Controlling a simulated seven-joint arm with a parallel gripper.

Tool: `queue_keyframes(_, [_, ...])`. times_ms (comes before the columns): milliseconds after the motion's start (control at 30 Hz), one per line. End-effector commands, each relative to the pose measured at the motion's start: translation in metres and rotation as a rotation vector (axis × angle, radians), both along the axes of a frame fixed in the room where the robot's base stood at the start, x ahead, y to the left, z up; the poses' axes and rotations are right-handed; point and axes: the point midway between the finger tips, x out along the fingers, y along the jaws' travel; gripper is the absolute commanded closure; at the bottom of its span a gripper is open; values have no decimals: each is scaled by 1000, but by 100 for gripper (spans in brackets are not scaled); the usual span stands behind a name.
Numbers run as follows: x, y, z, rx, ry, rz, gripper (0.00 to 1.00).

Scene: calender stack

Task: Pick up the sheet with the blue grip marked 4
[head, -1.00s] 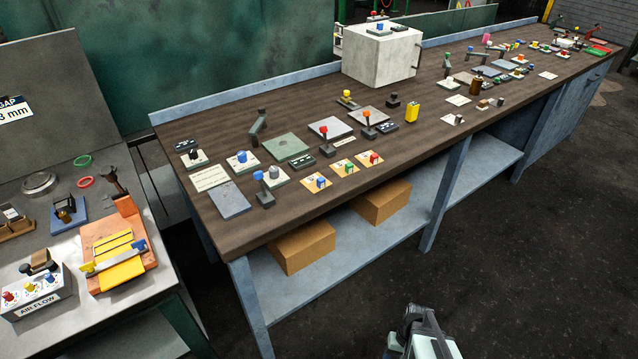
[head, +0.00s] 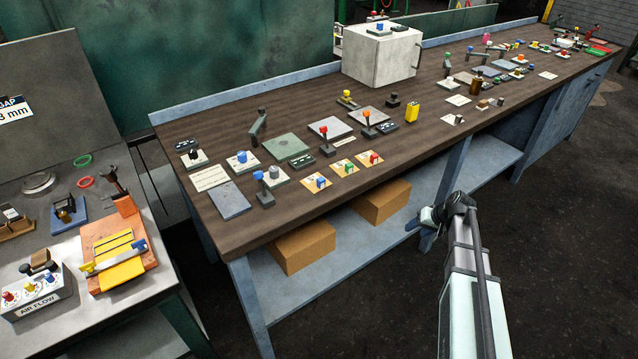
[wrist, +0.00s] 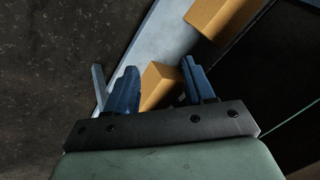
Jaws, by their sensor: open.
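In the head view, a small tan sheet with a blue grip (head: 320,182) lies near the front edge of the dark wooden bench top. It is leftmost in a row of three such sheets; the number on its grip is too small to read. In the wrist view, my gripper (wrist: 161,78) is open, its two blue fingers apart with nothing held between them. A cardboard box shows beyond the fingers, apart from them. My arm stands in front of the bench, to the right of the sheet. The sheet is not in the wrist view.
Cardboard boxes (head: 302,247) sit on the lower shelf (head: 345,265). The floor in front is clear.

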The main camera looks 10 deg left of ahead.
Motion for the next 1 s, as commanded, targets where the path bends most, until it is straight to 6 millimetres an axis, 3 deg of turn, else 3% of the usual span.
queue_keyframes(33, [19,-5,21,9,-39,-1,47])
queue_keyframes(200, [63,-16,89,32,-154,6,47])
queue_keyframes(367, [93,-19,150,45,-242,31,47])
queue_keyframes(533, [111,-3,203,36,-294,91,47])
queue_keyframes(700, [113,49,245,-7,-283,219,47])
queue_keyframes(1000, [78,161,277,-147,-152,468,47])
